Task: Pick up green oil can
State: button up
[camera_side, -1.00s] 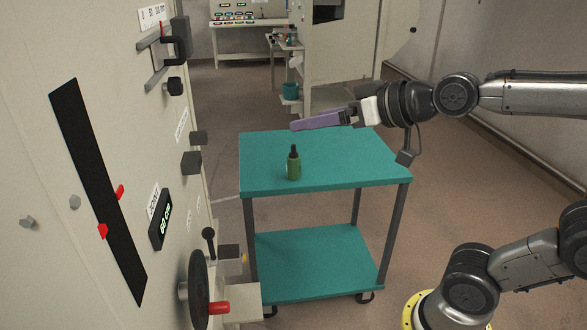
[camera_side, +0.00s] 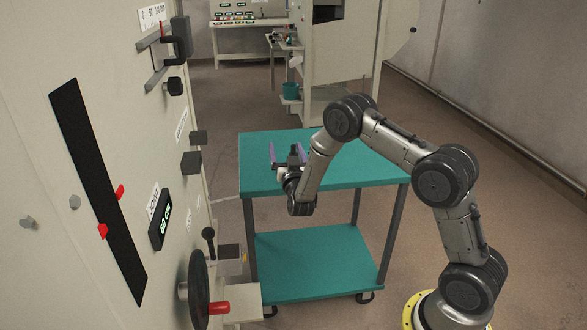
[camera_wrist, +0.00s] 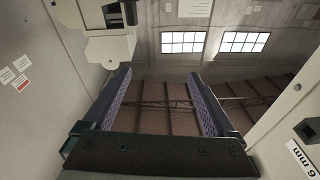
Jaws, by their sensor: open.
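The green oil can cannot be made out in the side view now; my gripper and wrist cover the place on the table where it stood. My gripper (camera_side: 286,151) is over the near left part of the teal cart top (camera_side: 262,143), with its two purple fingers apart. In the wrist view, my gripper (camera_wrist: 160,80) is open, with its fingers wide apart and nothing held between them. The wrist view looks up toward the ceiling and windows, and no can shows there.
The cart has a lower teal shelf (camera_side: 315,262). A pale cabinet panel with a handwheel (camera_side: 199,290) and a red-ended handle (camera_side: 219,308) stands close on the left. The cart top's far middle is clear. A bench with a control panel (camera_side: 238,18) is far back.

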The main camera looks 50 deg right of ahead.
notch_tip(320, 180, down, 12)
jog(key=s+d+g, duration=0.2)
jog(key=s, duration=0.1)
jog(key=shift+n+y, duration=0.4)
jog(key=x, duration=0.8)
jog(key=shift+w+r, duration=0.15)
jog(key=shift+w, duration=0.1)
jog(key=x, duration=0.4)
jog(key=shift+s+d, duration=0.15)
jog(key=shift+s, duration=0.05)
jog(key=shift+w+d, duration=0.45)
jog(key=shift+w, duration=0.05)
jog(key=shift+c, duration=0.3)
jog(key=shift+r, duration=0.15)
grip_shut()
